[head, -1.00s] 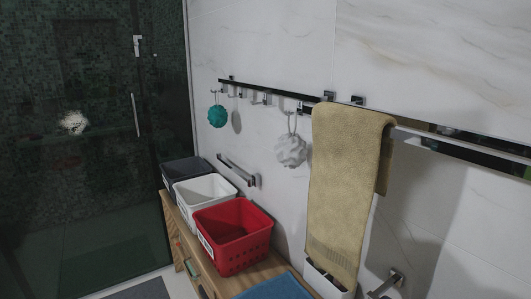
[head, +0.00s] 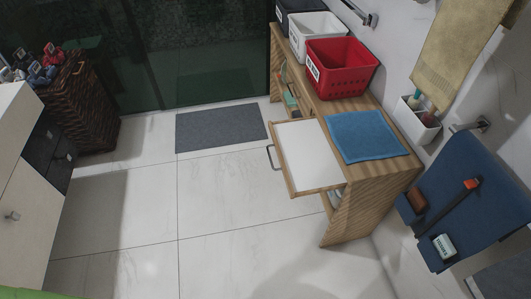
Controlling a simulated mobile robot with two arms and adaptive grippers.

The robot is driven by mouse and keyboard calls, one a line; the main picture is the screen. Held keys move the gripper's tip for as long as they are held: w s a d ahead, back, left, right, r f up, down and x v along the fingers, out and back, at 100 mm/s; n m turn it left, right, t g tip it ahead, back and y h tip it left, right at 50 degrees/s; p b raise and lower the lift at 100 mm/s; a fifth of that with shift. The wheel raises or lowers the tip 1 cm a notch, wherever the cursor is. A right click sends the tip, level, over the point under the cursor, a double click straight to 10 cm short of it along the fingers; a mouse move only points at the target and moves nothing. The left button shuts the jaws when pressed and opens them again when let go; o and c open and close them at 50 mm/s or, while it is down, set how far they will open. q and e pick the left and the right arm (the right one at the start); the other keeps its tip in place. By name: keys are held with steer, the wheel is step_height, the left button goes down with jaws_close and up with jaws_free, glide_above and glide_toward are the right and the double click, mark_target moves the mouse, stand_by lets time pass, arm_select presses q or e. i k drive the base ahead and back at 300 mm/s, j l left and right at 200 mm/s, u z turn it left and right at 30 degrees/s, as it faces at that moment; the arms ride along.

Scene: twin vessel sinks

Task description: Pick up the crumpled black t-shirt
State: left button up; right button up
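I cannot make out a crumpled black t-shirt anywhere in the head view. A woven brown basket (head: 75,105) stands at the upper left, with small red, blue and dark items (head: 40,68) on top that are too small to identify. Neither of my grippers shows in the head view.
A wooden bench (head: 350,205) carries a red basket (head: 340,72), a white basket (head: 305,38) and a blue towel (head: 366,138). Its white-topped drawer (head: 302,155) is pulled out. A grey mat (head: 220,128) lies on the otherwise clear tiled floor (head: 210,200). A cabinet (head: 28,190) stands left.

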mark_target(24, 61)
steer(key=u, duration=1.6)
steer(key=i+l+u, duration=0.2)
steer(key=i+l, duration=0.7)
steer(key=i, duration=0.35)
steer(key=i+l+u, duration=0.2)
steer(key=i+l, duration=0.9)
steer(key=i, duration=0.05)
